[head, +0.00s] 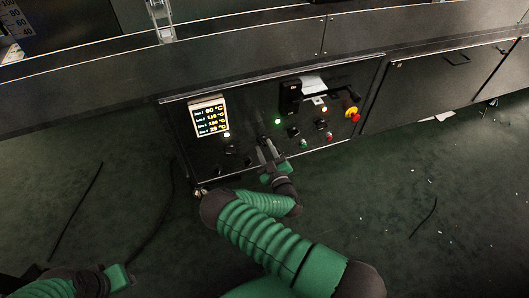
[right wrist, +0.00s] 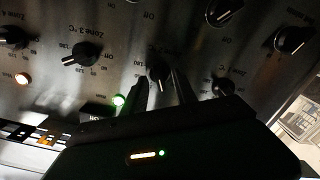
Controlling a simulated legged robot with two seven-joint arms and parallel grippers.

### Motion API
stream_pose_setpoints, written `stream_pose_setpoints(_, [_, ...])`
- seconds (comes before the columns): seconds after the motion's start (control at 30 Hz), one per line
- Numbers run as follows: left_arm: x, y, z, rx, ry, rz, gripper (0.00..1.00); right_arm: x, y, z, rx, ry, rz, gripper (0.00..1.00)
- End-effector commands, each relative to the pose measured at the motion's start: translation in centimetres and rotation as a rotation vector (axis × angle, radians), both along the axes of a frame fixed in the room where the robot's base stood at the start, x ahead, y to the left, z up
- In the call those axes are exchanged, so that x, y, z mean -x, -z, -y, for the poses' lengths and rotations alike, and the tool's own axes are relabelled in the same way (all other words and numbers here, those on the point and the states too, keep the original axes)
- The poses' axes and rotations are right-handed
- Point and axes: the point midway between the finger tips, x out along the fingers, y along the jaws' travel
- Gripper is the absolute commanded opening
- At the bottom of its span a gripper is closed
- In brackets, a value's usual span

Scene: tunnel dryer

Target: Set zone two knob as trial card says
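The control panel (head: 235,165) carries several black knobs. In the right wrist view one knob (right wrist: 158,72) lies between the fingertips of my right gripper (right wrist: 160,82); its zone label is hidden or unreadable. The fingers are parted, one each side of it; I cannot tell whether they touch it. The knob labelled Zone 3 (right wrist: 82,55) is to its left. In the head view my right gripper (head: 266,150) is at the panel's lower middle. White paper (head: 313,85), possibly the trial card, is at the panel's top, unreadable. My left gripper (head: 118,277) is at bottom left, fingers unclear.
A lit temperature display (head: 209,117) is left on the panel. A red and yellow stop button (head: 352,114) is at right. Cables (head: 75,210) lie on the floor.

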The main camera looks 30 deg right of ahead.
Motion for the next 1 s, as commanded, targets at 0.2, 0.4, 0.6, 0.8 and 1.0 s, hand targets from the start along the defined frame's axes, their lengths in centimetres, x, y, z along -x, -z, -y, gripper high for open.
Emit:
stream_pose_setpoints(0.2, [0.0,0.4,0.0,0.0,0.0,0.0,0.36,-0.8,-0.1,0.2,0.0,0.001,0.0,0.34])
stream_pose_setpoints(0.4, [0.0,0.3,0.0,0.0,0.0,0.0,0.36,-0.8,-0.1,0.2,0.0,0.0,0.0,0.24])
stream_pose_setpoints(0.6, [0.0,0.3,0.0,0.0,0.0,0.0,0.36,-0.8,-0.1,0.2,0.0,0.0,0.0,0.0])
stream_pose_setpoints(0.8, [0.0,0.4,0.0,0.0,0.0,0.0,0.36,-0.7,0.0,0.2,0.0,-0.001,0.0,0.0])
stream_pose_setpoints(1.0, [0.0,-1.3,0.0,0.0,0.0,0.0,0.36,-0.7,-0.6,0.3,-0.074,0.001,0.014,0.0])
